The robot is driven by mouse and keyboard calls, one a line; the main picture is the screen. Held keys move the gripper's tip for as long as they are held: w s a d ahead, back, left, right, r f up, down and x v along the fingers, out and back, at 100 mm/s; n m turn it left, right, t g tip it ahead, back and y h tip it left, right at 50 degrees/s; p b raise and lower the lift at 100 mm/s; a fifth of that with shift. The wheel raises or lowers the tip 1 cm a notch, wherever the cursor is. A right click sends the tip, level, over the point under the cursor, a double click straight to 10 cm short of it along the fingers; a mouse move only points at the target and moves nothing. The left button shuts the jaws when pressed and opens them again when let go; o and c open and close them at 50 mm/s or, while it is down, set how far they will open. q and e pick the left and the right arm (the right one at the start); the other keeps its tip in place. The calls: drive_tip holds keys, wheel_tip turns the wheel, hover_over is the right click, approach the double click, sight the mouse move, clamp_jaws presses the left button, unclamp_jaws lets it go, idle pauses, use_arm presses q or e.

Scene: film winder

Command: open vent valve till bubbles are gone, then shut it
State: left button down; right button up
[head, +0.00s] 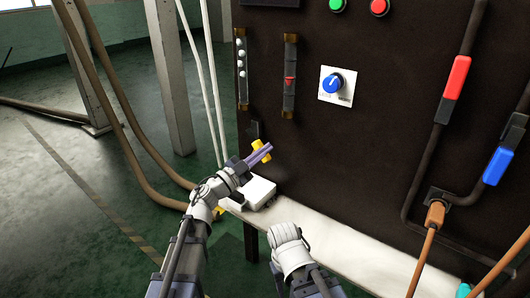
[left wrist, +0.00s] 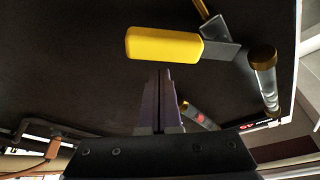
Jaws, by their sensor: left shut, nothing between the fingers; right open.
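The vent valve's yellow handle (head: 262,144) is at the lower left of the dark panel. In the left wrist view the handle (left wrist: 163,44) lies sideways across the picture on a grey metal lever. My left gripper (head: 266,152) has its purple fingers shut and empty, close beside the handle; I cannot tell whether they touch. Its fingertips (left wrist: 165,72) show just below the handle in the wrist view. A sight tube (head: 241,68) above holds several white bubbles. My right gripper (head: 284,232) is low, by the white ledge; its fingers are mostly hidden.
A second tube (head: 290,78) with a red float and a blue knob (head: 333,83) are on the panel. A white box (head: 258,192) sits on the ledge (head: 345,250) below the handle. Red (head: 457,78) and blue (head: 497,166) grips are right. Brown hoses (head: 125,135) hang left.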

sight(264, 162)
use_arm(q)
drive_tip(key=shift+f, duration=0.1)
drive_tip(key=w+a+f+m+g, duration=0.3)
drive_tip(key=a+f+m, duration=0.1)
drive_tip(key=m, duration=0.6)
drive_tip(key=shift+a+f+m+g+y, duration=0.15)
drive_tip(key=shift+f+m+g+y, duration=0.15)
drive_tip(key=shift+f+m+y, duration=0.1)
drive_tip(key=shift+w+a, duration=0.15)
idle(0.7)
drive_tip(key=s+d, duration=0.2)
drive_tip(key=s, duration=0.1)
drive_tip(key=shift+s+d, duration=0.15)
drive_tip(key=shift+d, duration=0.1)
drive_tip(key=v, duration=0.9)
drive_tip(key=shift+r, duration=0.2)
